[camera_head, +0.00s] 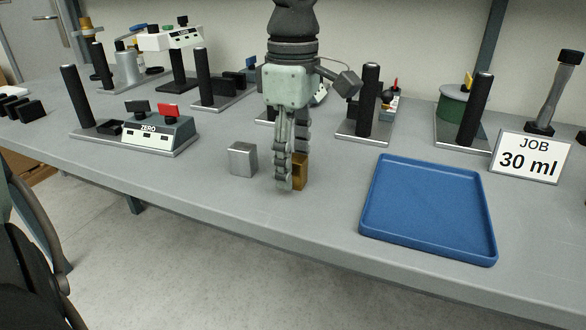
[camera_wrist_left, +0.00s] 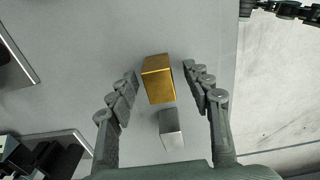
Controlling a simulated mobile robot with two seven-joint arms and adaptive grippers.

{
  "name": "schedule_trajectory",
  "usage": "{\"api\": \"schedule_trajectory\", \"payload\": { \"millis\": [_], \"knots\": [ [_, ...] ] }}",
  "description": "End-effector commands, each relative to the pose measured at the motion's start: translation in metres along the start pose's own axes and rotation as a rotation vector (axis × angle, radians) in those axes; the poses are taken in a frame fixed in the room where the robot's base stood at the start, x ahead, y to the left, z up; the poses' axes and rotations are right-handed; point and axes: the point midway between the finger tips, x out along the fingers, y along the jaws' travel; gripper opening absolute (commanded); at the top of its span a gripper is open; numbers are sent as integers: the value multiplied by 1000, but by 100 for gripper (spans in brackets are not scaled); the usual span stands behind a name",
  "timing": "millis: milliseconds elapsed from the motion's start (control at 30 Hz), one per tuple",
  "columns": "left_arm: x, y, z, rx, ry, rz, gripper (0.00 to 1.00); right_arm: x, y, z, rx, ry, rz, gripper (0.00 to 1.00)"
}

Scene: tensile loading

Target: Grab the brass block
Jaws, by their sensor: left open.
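The brass block (camera_head: 300,172) stands on the grey bench, partly hidden behind my left gripper (camera_head: 292,180) in the head view. My left gripper points straight down with its fingers at the block. In the left wrist view the brass block (camera_wrist_left: 158,79) lies between the spread fingertips of the left gripper (camera_wrist_left: 164,83), with a gap on each side. The gripper is open and holds nothing. A silver-grey block (camera_head: 243,159) stands just left of the gripper; it also shows in the left wrist view (camera_wrist_left: 171,129). My right gripper is not in view.
A blue tray (camera_head: 428,210) lies right of the gripper, in front of a "JOB 30 ml" sign (camera_head: 530,157). A "ZERO" device (camera_head: 155,132) and several black posts on metal bases stand left and behind. The bench's front edge is close to the blocks.

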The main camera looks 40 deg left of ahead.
Motion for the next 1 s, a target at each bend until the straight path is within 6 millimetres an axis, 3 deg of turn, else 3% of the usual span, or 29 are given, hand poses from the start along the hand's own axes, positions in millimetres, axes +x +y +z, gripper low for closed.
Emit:
{"api": "schedule_trajectory", "payload": {
  "millis": [133,533,1000],
  "knots": [
    [0,0,0,0,0,0,50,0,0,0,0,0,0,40],
    [0,0,0,0,-1,1,0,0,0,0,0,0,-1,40],
    [-4,1,0,0,-2,3,0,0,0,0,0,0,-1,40]
  ]
}}
